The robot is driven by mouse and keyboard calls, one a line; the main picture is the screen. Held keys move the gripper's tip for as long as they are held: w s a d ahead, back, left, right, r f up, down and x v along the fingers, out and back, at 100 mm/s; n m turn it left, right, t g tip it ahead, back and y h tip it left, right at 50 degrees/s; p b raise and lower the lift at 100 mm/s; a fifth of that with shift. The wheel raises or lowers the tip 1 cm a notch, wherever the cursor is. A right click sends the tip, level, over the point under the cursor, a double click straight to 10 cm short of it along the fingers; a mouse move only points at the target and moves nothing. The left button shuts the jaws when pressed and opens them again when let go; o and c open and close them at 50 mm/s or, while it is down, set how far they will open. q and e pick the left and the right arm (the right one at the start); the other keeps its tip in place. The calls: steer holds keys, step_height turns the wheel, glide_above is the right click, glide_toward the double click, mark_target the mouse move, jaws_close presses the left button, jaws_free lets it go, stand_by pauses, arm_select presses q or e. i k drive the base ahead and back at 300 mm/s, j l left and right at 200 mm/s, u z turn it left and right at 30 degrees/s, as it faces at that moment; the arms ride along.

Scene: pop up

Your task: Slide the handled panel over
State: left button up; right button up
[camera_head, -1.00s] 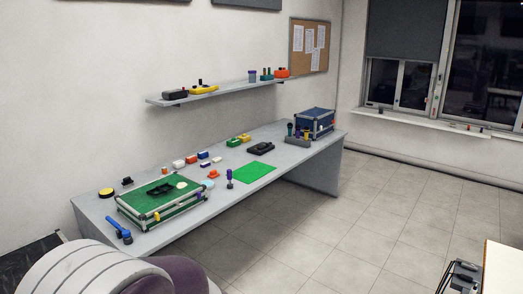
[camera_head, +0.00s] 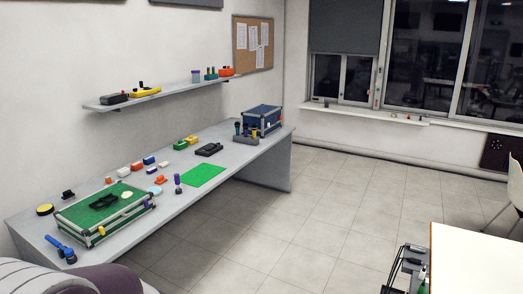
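A green-topped case with metal edges (camera_head: 76,215) sits on the near left part of the grey table. A black piece (camera_head: 104,202) and a pale round piece (camera_head: 127,195) lie on its top. Small yellow parts show on its front side. I cannot tell for sure which part is the handled panel. A blue case with metal edges (camera_head: 262,118) stands at the table's far end. Neither of my grippers is in view.
The long grey table (camera_head: 230,187) stands against the left wall. A blue hammer-like tool (camera_head: 60,247), a flat green sheet (camera_head: 203,175) and several small coloured pieces lie on it. A shelf (camera_head: 160,95) hangs above. Tiled floor (camera_head: 320,215) is open toward the white table (camera_head: 480,255) at right.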

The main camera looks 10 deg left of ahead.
mark_target(210, 150)
steer(key=i+u, duration=0.2)
steer(key=i, duration=3.1)
steer(key=i+u, duration=0.15)
steer(key=i, duration=0.4)
steer(key=i+l+u, duration=0.2)
steer(key=i, duration=0.3)
steer(key=i+l+u, duration=0.15)
steer(key=i, duration=0.4)
steer(key=i+l+u, duration=0.15)
steer(key=i+l, duration=0.15)
steer(key=i, duration=0.2)
steer(key=i+l+u, duration=0.2)
steer(key=i, duration=0.3)
steer(key=l, duration=0.1)
